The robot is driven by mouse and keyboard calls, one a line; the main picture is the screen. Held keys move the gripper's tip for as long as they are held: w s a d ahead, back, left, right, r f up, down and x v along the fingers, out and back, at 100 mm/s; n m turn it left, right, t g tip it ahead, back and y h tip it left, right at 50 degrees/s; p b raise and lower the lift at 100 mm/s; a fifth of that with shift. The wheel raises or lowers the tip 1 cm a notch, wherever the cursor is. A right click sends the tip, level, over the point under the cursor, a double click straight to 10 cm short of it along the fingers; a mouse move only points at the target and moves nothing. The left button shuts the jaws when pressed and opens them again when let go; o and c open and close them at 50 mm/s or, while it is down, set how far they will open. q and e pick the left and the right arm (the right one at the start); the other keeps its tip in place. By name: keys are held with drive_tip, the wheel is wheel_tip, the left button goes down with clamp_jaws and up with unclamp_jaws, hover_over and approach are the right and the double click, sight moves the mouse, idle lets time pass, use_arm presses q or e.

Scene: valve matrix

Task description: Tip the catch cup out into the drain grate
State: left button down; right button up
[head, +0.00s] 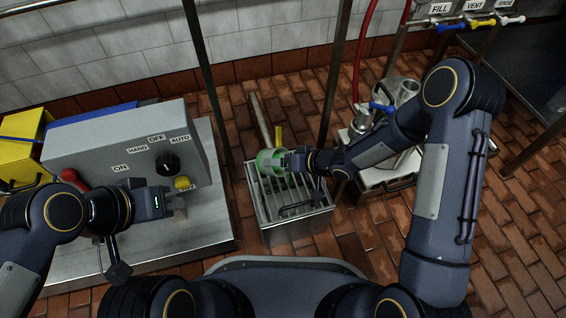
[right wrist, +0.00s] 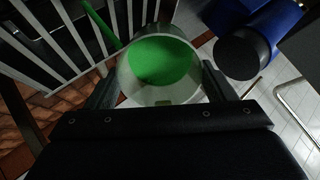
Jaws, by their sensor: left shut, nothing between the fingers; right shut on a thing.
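The catch cup (head: 268,161) is pale and see-through with green in it. My right gripper (head: 290,162) is shut on it, over the far left end of the drain grate (head: 283,210). In the right wrist view, the cup (right wrist: 160,62) sits between the two fingers, with a green round area inside. The grate bars (right wrist: 68,30) show at its upper left. I cannot tell how far the cup is tilted. My left gripper (head: 178,207) is shut and empty, in front of the grey control box.
The control box (head: 130,145) with a dial and a yellow button (head: 182,183) stands on a steel bench at left. A thin green streak (right wrist: 103,25) runs beside the cup. Metal vessels (head: 400,90) stand at right. Dark upright posts (head: 337,70) rise behind the grate.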

drive_tip(key=shift+d+f+b, duration=0.1)
drive_tip(key=shift+f+b, duration=0.1)
drive_tip(key=shift+b, duration=0.2)
drive_tip(key=shift+s+d+t+y, duration=0.2)
drive_tip(key=shift+d+t+y, duration=0.15)
drive_tip(key=shift+y, duration=0.35)
drive_tip(key=shift+d+f+t+y, duration=0.15)
drive_tip(key=shift+t+y, duration=0.1)
drive_tip(key=shift+y, duration=0.25)
drive_tip(key=shift+s+d+t+y, duration=0.25)
drive_tip(key=shift+t+y, duration=0.2)
drive_tip(key=shift+y, duration=0.5)
drive_tip(key=shift+s+d+t+y, duration=0.15)
drive_tip(key=shift+d+t+y, duration=0.3)
drive_tip(key=shift+y, duration=0.45)
drive_tip(key=shift+s+d+t+y, duration=0.25)
drive_tip(key=shift+t+y, duration=0.25)
drive_tip(key=shift+y, duration=0.45)
